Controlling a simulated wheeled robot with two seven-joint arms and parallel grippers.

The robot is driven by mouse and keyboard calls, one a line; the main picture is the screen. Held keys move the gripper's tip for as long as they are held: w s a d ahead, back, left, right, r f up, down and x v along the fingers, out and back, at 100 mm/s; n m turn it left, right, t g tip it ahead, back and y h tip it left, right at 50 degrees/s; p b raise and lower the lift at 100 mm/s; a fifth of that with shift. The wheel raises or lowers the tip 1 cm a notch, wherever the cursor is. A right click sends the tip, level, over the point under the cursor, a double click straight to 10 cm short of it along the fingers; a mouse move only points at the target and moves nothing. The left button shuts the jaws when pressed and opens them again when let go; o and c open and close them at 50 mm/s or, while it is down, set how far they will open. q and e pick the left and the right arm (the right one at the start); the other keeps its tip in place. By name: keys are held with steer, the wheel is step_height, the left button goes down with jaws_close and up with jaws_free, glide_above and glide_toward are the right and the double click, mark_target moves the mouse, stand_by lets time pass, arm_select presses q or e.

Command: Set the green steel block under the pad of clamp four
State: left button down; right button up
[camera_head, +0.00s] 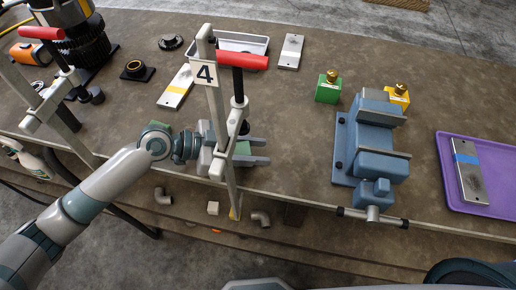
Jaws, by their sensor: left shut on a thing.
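Clamp four (218,110) stands at the table's front edge, with a white tag marked 4 (204,74) and a red handle (242,61). My left gripper (262,151) reaches in from the left, behind the clamp's upright bar. The bar and the gripper hide part of the block. I cannot tell whether the pad touches it. My right gripper is not in view.
A blue vise (372,145) stands to the right. A green block with a brass knob (328,88) and a yellow one (398,96) stand behind it. A purple tray (493,200) holds a metal plate (469,172). Another red-handled clamp (47,105) stands at left. Table between clamp four and vise is clear.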

arm_select(q)
steer(key=shift+d+f, duration=0.15)
steer(key=shift+d, duration=0.25)
steer(key=shift+f+b, duration=0.3)
steer(key=shift+f, duration=0.15)
steer(key=c, duration=1.2)
jaws_free()
steer(key=shift+a, duration=0.1)
steer(key=shift+a, duration=0.4)
steer(key=b+v, duration=0.4)
steer(key=v, duration=0.6)
steer(key=shift+b, duration=0.35)
steer(key=shift+s+a+r, duration=0.1)
steer(key=shift+a+r, duration=0.35)
steer(key=shift+r, duration=0.05)
